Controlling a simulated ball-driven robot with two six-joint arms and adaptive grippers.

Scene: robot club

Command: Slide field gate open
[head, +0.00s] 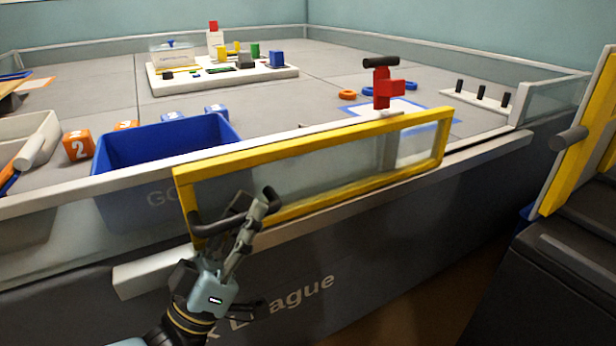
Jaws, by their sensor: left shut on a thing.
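The field gate (310,145) is a long clear panel in a yellow frame. It stands upright along the near wall of the field, on a pale rail (150,276) that runs beyond it at both ends. A dark handle (208,228) sits at its lower left end. My left gripper (240,212) is at that end, in front of the panel, shut on the dark handle. Its fingers partly hide the handle and the frame's lower left corner. My right gripper is not in view.
A blue bin (160,145) stands behind the gate's left end, with orange numbered cubes (78,146) beside it. A red post with a black top (382,84) stands behind the gate. A dark case (560,270) and a yellow-edged panel (578,140) are at right.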

